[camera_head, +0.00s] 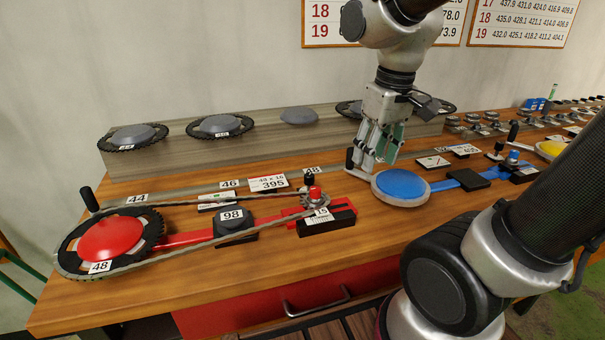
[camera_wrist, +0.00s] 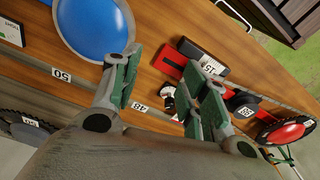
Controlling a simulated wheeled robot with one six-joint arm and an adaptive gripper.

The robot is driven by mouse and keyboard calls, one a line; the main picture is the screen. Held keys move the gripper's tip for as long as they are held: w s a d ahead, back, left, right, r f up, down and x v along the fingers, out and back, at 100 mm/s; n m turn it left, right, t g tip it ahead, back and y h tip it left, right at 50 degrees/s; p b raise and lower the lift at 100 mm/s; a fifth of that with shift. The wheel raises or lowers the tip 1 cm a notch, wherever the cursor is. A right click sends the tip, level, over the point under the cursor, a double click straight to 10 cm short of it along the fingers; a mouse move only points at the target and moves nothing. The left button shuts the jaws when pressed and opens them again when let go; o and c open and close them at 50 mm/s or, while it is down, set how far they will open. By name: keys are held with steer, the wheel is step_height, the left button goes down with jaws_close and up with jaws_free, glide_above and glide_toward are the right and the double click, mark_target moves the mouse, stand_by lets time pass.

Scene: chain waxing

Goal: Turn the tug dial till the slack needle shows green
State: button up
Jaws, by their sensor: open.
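The red chain jig holds a toothed ring with a red hub (camera_head: 110,240) and a chain running right to a small sprocket with a red cap (camera_head: 315,193). A black round knob labelled 98 (camera_head: 233,222) sits between them; it also shows in the wrist view (camera_wrist: 243,104). I cannot tell for sure which part is the tug dial. A small white gauge with a green mark (camera_head: 216,199) lies behind the knob; its needle is too small to read. My gripper (camera_head: 374,166) is open and empty, right of the sprocket, beside the blue disc. In the wrist view my gripper (camera_wrist: 168,60) spans empty space above the bench.
A blue disc (camera_head: 400,186) on a second jig stands close to my fingers. A black crank handle (camera_head: 88,199) rises at the left ring. A raised shelf (camera_head: 170,157) with several chainrings runs along the back. The wooden bench front (camera_head: 200,285) is clear.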

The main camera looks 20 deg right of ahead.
mark_target(309, 175)
steer(key=w+a+f+n, duration=0.1)
steer(key=w+a+n, duration=0.1)
steer(key=w+a, duration=0.1)
steer(key=w+a+f+n+g, duration=0.1)
steer(key=w+a+n, duration=0.2)
steer(key=w, duration=0.2)
steer(key=w+a+n, duration=0.2)
steer(key=w+a, duration=0.1)
steer(key=w, duration=0.1)
steer(key=shift+w+a+f+n, duration=0.3)
steer(key=shift+w+a+f, duration=0.05)
steer(key=shift+f, duration=0.05)
steer(key=shift+r+n, duration=0.3)
steer(key=shift+n, duration=0.2)
steer(key=shift+f+n, duration=0.3)
steer(key=shift+f, duration=0.2)
step_height(309, 175, down, 7)
jaws_close()
